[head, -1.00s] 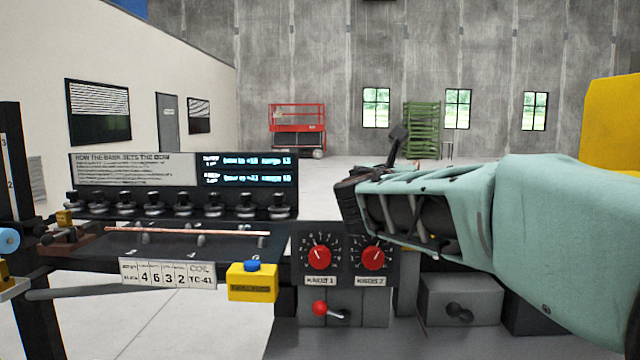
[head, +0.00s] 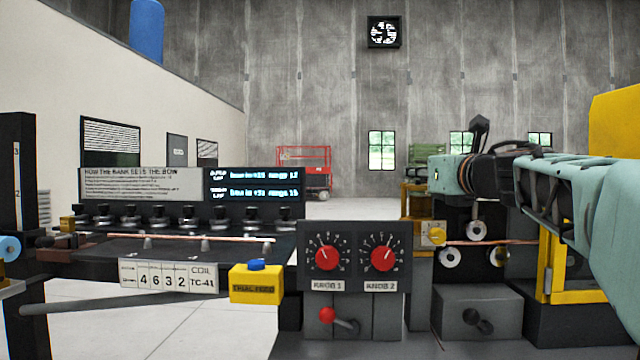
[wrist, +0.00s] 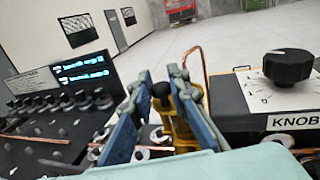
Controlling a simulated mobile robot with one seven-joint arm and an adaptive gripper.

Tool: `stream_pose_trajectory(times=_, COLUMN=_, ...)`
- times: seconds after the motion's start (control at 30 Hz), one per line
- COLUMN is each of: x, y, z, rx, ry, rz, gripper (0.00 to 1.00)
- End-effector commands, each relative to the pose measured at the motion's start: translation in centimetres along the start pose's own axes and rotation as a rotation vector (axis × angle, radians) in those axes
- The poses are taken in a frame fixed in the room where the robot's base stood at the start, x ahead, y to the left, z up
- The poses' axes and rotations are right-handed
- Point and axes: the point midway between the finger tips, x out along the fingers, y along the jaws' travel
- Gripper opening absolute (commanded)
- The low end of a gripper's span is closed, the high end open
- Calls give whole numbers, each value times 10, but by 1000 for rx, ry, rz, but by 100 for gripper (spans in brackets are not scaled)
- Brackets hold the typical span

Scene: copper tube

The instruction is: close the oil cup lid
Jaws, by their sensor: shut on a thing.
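The fingers hide part of the cup, so I cannot tell how far the lid is tilted. In the head view my arm reaches in from the right and its fingers cannot be made out.
A copper tube (head: 470,242) runs past rollers below my arm. A panel with two red knobs (head: 326,257) and a yellow button box (head: 255,284) stand left of it.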

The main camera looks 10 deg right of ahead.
Motion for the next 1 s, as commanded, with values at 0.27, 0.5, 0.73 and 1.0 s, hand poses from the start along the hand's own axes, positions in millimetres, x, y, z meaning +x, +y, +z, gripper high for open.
stream_pose_trajectory(times=0.27, x=3, y=-11, z=-1, rx=-1, ry=5, rz=145, gripper=0)
stream_pose_trajectory(times=0.5, x=6, y=-14, z=0, rx=0, ry=6, rz=266, gripper=0)
stream_pose_trajectory(times=0.73, x=7, y=-14, z=1, rx=1, ry=3, rz=350, gripper=0)
stream_pose_trajectory(times=1.0, x=8, y=-14, z=0, rx=0, ry=2, rz=398, gripper=0)
